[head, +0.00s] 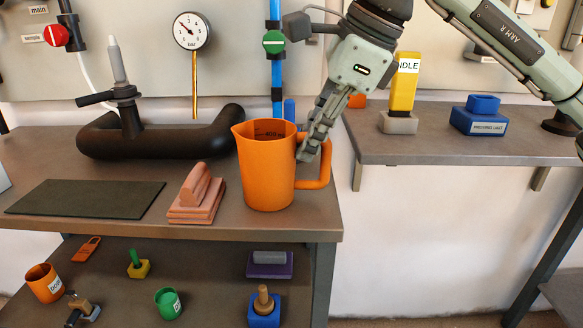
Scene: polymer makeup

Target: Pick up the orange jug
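The orange jug (266,172) stands upright on the brown workbench near its right end, its handle to the right. My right gripper (308,152) reaches down from above at the jug's right side. Its fingers overlap the jug's rim and the top of the handle in the head view. The fingers overlap one another, so I cannot tell whether they are open or shut, or whether they touch the jug. My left gripper is not in view.
A pink block with a grip (196,195) sits just left of the jug on the workbench (230,228). A dark mat (88,198) lies farther left. A black bent pipe (180,145) and a blue pipe (276,75) are behind. A side shelf (450,145) holds a yellow block (404,85).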

